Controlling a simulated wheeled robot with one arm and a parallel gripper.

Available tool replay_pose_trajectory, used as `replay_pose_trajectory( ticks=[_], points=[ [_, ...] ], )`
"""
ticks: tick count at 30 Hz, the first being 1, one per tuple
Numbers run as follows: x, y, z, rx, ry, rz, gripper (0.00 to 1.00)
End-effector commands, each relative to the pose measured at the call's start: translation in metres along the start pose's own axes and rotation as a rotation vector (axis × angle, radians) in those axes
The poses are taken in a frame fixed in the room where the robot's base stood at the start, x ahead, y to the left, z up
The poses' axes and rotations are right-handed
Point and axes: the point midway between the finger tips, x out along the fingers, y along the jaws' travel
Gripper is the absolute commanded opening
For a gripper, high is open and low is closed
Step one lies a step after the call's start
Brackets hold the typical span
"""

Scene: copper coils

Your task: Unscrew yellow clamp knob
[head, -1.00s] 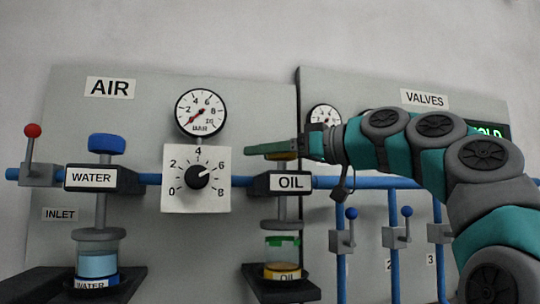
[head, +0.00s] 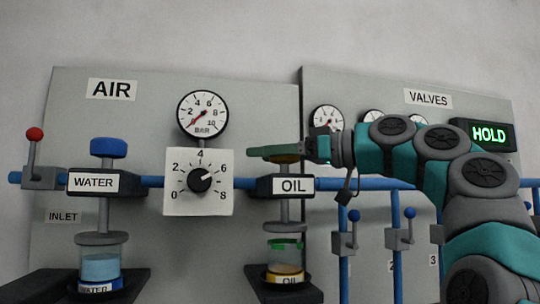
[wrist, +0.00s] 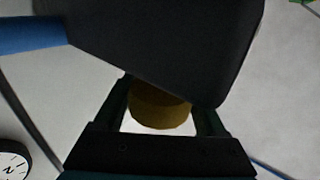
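The yellow clamp knob (wrist: 160,108) sits between the two fingers of my gripper (wrist: 165,100) in the wrist view. Both fingers appear to touch its sides, so my gripper looks shut on it. In the head view my gripper (head: 275,150) reaches in from the right at the top of the OIL unit (head: 291,185). Its green finger covers most of the knob (head: 285,159), and only a thin yellow-brown strip shows. In the wrist view the unit's dark block (wrist: 170,45) hides part of the knob and the fingertips.
A WATER unit (head: 91,181) with a blue knob (head: 108,147) stands left. A dial plate (head: 198,183) and pressure gauge (head: 203,114) are between the units. A blue pipe (head: 365,184) runs across the panel. Blue-handled valves (head: 400,235) stand right, below my arm.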

Motion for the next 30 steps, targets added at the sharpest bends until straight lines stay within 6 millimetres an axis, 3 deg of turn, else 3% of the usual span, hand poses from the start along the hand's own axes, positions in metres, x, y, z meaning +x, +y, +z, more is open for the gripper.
replay_pose_trajectory(
  ticks=[7,17,23,30],
  points=[
    [0.000,0.000,0.000,0.000,-0.001,0.000,1.00],
    [-0.004,0.000,0.000,0.000,-0.002,0.000,1.00],
    [-0.025,0.000,0.000,-0.001,0.000,0.001,1.00],
    [-0.065,0.000,-0.001,-0.002,0.000,0.001,1.00]
  ],
)
